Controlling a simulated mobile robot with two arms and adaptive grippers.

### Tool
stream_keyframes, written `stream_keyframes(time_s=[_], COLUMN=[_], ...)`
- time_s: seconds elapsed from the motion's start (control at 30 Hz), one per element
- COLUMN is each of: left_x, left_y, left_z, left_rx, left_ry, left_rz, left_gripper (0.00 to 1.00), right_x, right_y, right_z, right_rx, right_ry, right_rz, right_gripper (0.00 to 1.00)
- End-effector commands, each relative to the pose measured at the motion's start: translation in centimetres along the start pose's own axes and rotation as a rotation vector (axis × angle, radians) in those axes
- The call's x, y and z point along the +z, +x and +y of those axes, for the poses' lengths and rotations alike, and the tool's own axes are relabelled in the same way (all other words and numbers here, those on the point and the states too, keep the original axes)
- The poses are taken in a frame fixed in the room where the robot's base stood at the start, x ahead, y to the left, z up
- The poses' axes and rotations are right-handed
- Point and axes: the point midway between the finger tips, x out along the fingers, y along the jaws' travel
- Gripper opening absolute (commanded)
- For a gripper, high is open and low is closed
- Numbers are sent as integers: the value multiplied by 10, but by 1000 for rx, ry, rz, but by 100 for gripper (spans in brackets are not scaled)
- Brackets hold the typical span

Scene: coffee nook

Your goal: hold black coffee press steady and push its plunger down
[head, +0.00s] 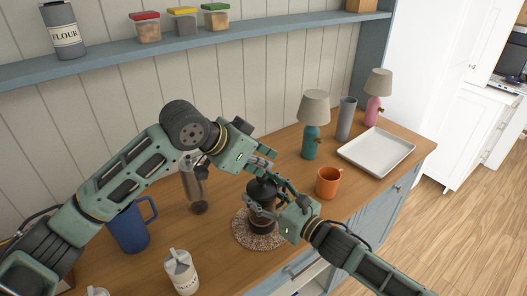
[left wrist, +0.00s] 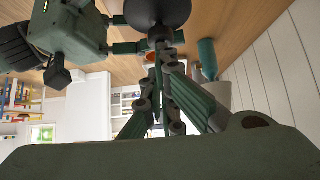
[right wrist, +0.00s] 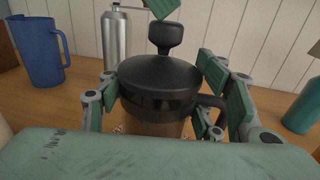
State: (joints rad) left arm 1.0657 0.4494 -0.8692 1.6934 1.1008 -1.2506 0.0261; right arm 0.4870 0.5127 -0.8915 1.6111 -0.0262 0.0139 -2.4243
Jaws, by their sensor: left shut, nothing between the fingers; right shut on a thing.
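The black coffee press (head: 262,188) stands on a round woven mat (head: 240,236) on the wooden counter. In the right wrist view, its black lid (right wrist: 155,75) and plunger knob (right wrist: 166,34) face me, with the knob close above the lid. My right gripper (head: 265,208) is shut around the press body, one finger on each side (right wrist: 165,105). My left gripper (head: 270,158) is shut and empty above the press. Its fingertips (left wrist: 165,48) are at the knob; whether they touch it I cannot tell. The handle shows at the right in the right wrist view.
A blue pitcher (head: 130,230), a grinder (head: 194,185) and a white canister (head: 182,273) stand left of the press. An orange mug (head: 328,182), a teal lamp (head: 311,140) and a white tray (head: 376,151) are to the right. A shelf (head: 200,42) runs above.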

Motion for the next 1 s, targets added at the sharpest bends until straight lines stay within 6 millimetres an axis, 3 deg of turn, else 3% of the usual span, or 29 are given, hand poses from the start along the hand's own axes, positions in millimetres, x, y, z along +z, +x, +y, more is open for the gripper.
stream_keyframes(time_s=[0.03,0.27,0.47,0.6,0.8,1.0], left_x=[8,9,-6,-29,-27,-28], left_y=[5,5,-9,-32,-81,-115], left_z=[2,2,2,1,0,0], left_rx=[7,8,5,1,-2,-1], left_ry=[-5,-6,-4,0,0,0], left_rz=[-20,-23,-15,-3,-2,-1], left_gripper=[0,0,0,0,0,0], right_x=[1,2,2,2,1,1], right_y=[0,0,0,0,0,0], right_z=[1,1,1,0,0,0], right_rx=[2,2,2,1,0,1], right_ry=[-3,-2,-1,-2,-2,-2], right_rz=[-4,-4,-5,-4,-3,-2], right_gripper=[10,10,10,10,10,10])
